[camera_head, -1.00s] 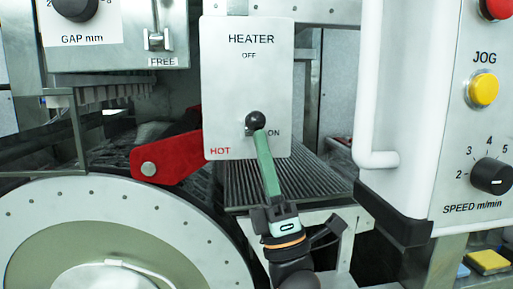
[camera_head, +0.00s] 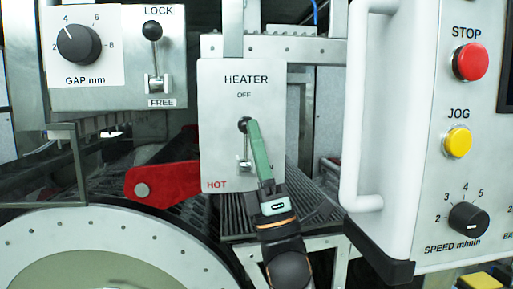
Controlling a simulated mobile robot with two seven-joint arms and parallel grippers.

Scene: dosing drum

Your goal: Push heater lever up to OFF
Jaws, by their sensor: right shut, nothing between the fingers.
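The heater panel (camera_head: 218,130) is a pale plate marked HEATER, OFF and red HOT; the ON mark is hidden behind my gripper. The heater lever (camera_head: 243,125) has a black ball knob, which stands a little below the OFF mark, above its mount low on the panel. The lever's rod shows below the knob. My right gripper (camera_head: 252,123) reaches up from below with green fingers shut and empty. Its tips are at the knob's right side and seem to touch it. My left gripper is out of view.
At left is a panel with a GAP knob (camera_head: 78,44) and a LOCK/FREE lever (camera_head: 153,32). At right, a control box with a white handle (camera_head: 358,120) carries a red STOP button (camera_head: 471,62) and yellow JOG button (camera_head: 458,142). A red arm (camera_head: 160,185) and drum (camera_head: 120,235) lie below.

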